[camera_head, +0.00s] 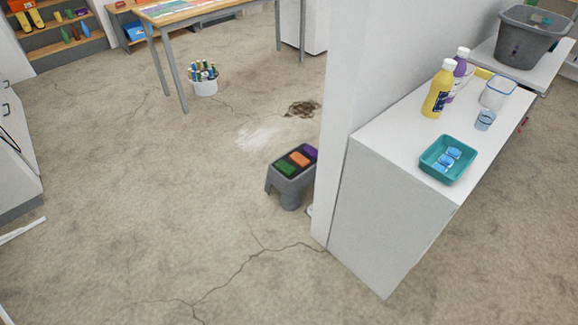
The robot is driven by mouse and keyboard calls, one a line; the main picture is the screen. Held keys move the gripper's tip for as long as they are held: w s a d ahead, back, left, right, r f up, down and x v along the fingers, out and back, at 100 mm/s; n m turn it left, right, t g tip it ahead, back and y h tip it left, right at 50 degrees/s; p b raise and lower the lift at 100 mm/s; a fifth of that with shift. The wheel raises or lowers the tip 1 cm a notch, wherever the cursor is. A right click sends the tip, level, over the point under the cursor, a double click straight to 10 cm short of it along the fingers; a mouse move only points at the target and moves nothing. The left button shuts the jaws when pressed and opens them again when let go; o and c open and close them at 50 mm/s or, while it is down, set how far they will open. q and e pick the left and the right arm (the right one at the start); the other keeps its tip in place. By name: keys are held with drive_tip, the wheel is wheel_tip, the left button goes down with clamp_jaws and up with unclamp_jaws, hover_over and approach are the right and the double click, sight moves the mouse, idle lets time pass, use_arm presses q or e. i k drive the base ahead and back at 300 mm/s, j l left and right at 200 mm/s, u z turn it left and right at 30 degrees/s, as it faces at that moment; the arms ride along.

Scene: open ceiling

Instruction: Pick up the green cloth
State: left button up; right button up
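A grey step stool (290,182) stands on the floor at the centre, close to the white partition wall. Three folded cloths lie in a row on its top. The green cloth (285,167) is at the left end, an orange cloth (299,159) is in the middle, and a purple cloth (311,152) is at the right end, partly cut off by the wall's edge. Neither of my grippers shows in the head view.
A white counter (386,139) at right bears a teal tray (433,177), bottles and cups. A partition wall (345,110) stands right of the stool. A bucket of bottles (204,85), a brown mess (302,109) and a white smear (257,136) are behind.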

sight(281, 165)
drive_tip(key=i+j+z, duration=0.25)
drive_tip(key=i+j, duration=0.15)
drive_tip(key=i, duration=0.3)
drive_tip(key=i+j+z, duration=0.25)
drive_tip(key=i+j, duration=0.3)
drive_tip(key=i+j+z, duration=0.25)
drive_tip(key=i+j, duration=0.45)
drive_tip(key=i+j+z, duration=0.25)
drive_tip(key=i+j, duration=0.3)
drive_tip(key=j, duration=0.2)
drive_tip(key=k+j, duration=0.1)
drive_tip(key=k, duration=0.25)
drive_tip(key=k+j, duration=0.15)
drive_tip(key=k, duration=0.25)
